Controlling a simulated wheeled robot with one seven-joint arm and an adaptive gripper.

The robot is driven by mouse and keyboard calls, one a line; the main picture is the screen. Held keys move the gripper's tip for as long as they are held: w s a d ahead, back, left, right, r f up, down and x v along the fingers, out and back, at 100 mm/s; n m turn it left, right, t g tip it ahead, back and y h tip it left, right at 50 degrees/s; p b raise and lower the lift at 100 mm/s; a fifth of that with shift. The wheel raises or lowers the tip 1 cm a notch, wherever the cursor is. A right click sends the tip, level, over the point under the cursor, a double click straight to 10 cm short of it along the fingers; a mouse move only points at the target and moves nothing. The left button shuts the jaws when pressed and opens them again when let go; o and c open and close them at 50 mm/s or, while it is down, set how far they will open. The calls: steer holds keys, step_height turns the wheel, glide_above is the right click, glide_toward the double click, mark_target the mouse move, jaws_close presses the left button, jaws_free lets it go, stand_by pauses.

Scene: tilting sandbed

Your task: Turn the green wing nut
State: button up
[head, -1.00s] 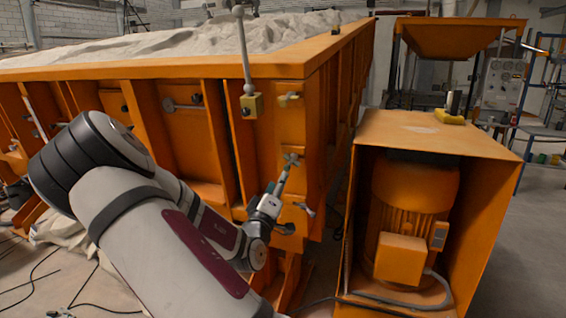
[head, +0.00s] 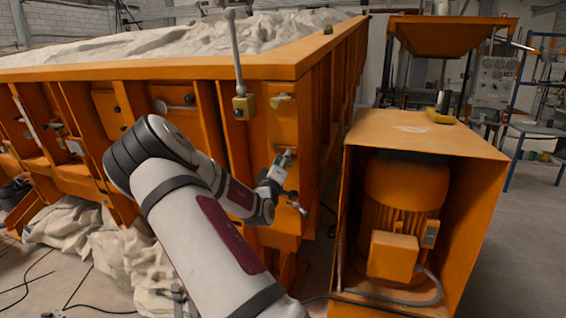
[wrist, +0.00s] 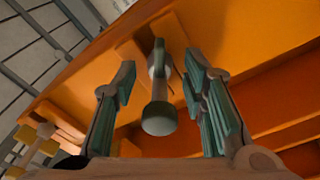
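The green wing nut (wrist: 158,112) shows in the wrist view as a grey-green part with a rounded end, on an orange panel. It stands between the two green-padded fingers of my gripper (wrist: 160,65). The fingers are apart, with a gap on both sides of the nut, and do not appear to touch it. In the head view my gripper (head: 285,160) is at the orange frame's corner post and mostly hides the nut.
A yellow block with an upright lever (head: 243,107) and a brass-coloured wing nut (head: 281,98) are above my gripper. A silver handle (head: 297,207) is just below it. An orange motor housing (head: 420,135) stands to the right.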

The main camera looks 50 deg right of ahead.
steer(key=shift+c, duration=0.3)
jaws_close()
